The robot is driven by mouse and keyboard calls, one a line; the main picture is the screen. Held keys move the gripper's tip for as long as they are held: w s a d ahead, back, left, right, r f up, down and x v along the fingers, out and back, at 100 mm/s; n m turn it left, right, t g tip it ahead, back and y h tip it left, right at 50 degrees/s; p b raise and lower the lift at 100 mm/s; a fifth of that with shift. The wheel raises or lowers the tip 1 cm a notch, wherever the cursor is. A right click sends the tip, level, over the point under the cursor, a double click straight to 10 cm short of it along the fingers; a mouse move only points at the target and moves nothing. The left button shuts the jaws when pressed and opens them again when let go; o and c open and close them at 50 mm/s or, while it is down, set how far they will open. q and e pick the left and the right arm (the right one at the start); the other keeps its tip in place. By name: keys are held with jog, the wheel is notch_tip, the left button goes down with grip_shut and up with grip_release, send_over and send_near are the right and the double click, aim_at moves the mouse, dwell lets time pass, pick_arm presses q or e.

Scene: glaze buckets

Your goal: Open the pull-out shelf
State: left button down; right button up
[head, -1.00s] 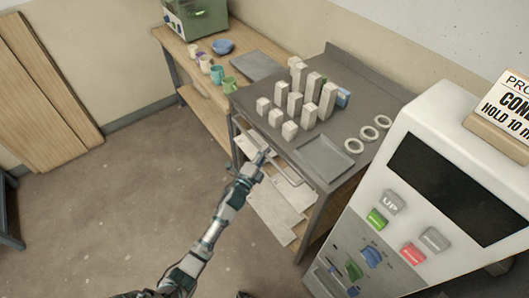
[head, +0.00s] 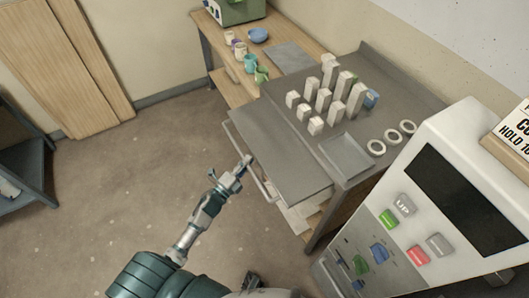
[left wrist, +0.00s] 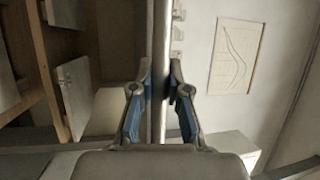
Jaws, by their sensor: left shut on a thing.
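The pull-out shelf (head: 278,150) is a flat grey panel. It sticks out from under the grey worktable's top, toward the left and front. A thin bar handle (head: 263,188) runs along its outer edge. My left gripper (head: 246,162) is at the middle of this handle and shut on it. In the left wrist view, the blue-padded fingers of my left gripper (left wrist: 160,85) close from both sides on the upright-looking bar handle (left wrist: 162,35). My right gripper is not in view.
The grey worktable (head: 400,110) bears several pale blocks, white rings (head: 376,147) and a shallow tray (head: 345,152). A white control panel (head: 440,200) stands at the right. A wooden table with cups is behind. The floor (head: 130,190) at the left is clear.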

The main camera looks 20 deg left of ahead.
pick_arm(q)
jog(key=shift+s+a+f, duration=0.15)
jog(key=shift+s+a, duration=0.6)
jog(key=shift+s, duration=0.3)
jog(key=shift+s+a+f, duration=0.15)
jog(key=shift+s+a, duration=0.6)
jog(key=shift+s, duration=0.25)
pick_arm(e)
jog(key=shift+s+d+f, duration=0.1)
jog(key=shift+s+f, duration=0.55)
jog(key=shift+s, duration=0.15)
pick_arm(q)
jog(key=c, duration=1.2)
grip_release()
jog(key=shift+c, duration=0.2)
jog(key=shift+o, duration=0.5)
jog(key=shift+w+r, duration=0.1)
jog(key=v, duration=1.2)
